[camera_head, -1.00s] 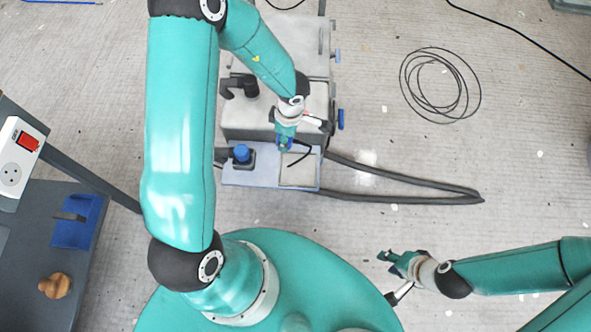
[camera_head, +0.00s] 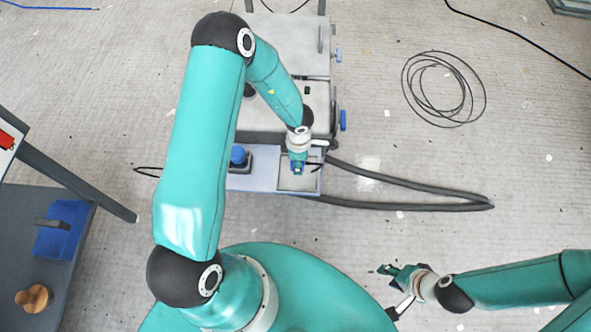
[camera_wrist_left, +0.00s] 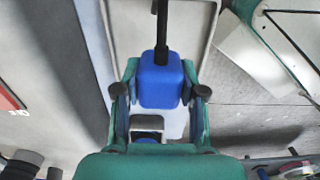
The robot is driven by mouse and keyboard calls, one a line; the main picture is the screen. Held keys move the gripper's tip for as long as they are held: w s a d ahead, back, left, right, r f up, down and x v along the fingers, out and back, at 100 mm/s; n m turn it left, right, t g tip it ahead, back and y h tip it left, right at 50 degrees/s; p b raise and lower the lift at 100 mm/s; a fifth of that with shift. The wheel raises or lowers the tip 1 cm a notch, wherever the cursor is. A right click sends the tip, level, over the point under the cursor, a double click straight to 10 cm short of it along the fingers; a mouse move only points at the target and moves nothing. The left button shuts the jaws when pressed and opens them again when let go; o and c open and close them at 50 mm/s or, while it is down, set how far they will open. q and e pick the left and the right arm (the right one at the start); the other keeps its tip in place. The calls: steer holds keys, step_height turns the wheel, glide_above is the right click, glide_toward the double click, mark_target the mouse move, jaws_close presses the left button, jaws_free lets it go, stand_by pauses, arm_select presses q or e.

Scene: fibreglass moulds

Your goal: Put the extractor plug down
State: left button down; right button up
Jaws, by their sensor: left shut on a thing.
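The extractor plug (camera_wrist_left: 160,82) is a blue block with a black cable rising from its far end in the left wrist view. My left gripper (camera_wrist_left: 160,95) is shut on it, one finger on each side. In the head view my left gripper (camera_head: 298,168) is over the pale square area at the right of the extractor's front ledge (camera_head: 262,182). Whether the plug touches that surface cannot be told. My right gripper (camera_head: 384,270) is at the lower right, away from the extractor, and its finger gap is unclear.
A blue-topped fitting (camera_head: 238,156) stands on the ledge, left of my left gripper. A dark hose (camera_head: 420,206) loops rightward on the floor. A coiled black cable (camera_head: 444,90) lies at the upper right. A dark bench (camera_head: 30,250) stands at the left. The right floor is mostly clear.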

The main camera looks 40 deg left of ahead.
arm_select(q)
step_height(320, 180, down, 4)
steer(key=shift+f+b, duration=0.25)
steer(key=shift+b, duration=0.8)
steer(key=c, duration=0.7)
jaws_free()
steer(key=shift+o, duration=0.2)
